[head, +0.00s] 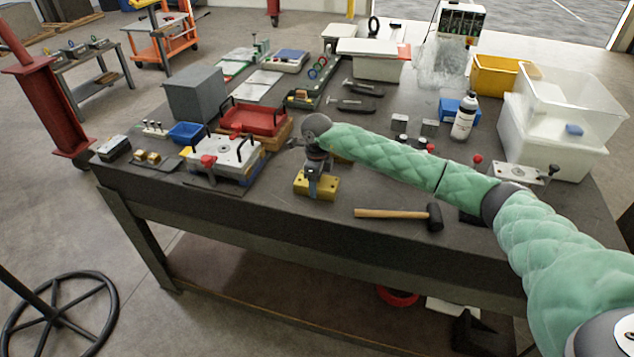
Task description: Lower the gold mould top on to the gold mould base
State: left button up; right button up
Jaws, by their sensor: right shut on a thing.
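A gold block (329,190) with dark round spots on its top is at the front middle of the bench. My right gripper (312,192) points down over it from above, with its fingers shut at the block's middle. The gripper and wrist cover part of the block. I cannot tell the mould top from the mould base here, nor whether there is a gap between them. My left gripper is not in view.
A hammer (390,214) lies to the right of the gold block. A white mould plate with black handles (225,156) stands to the left, with a red tray (254,120) behind it. A white spray bottle (464,118) and clear bins (560,120) stand at the right. My right arm crosses the bench.

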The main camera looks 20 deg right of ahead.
jog(key=shift+r, duration=0.3)
jog(key=shift+r, duration=0.55)
jog(key=shift+r, duration=0.2)
jog(key=shift+r, duration=0.35)
jog(key=shift+r, duration=0.15)
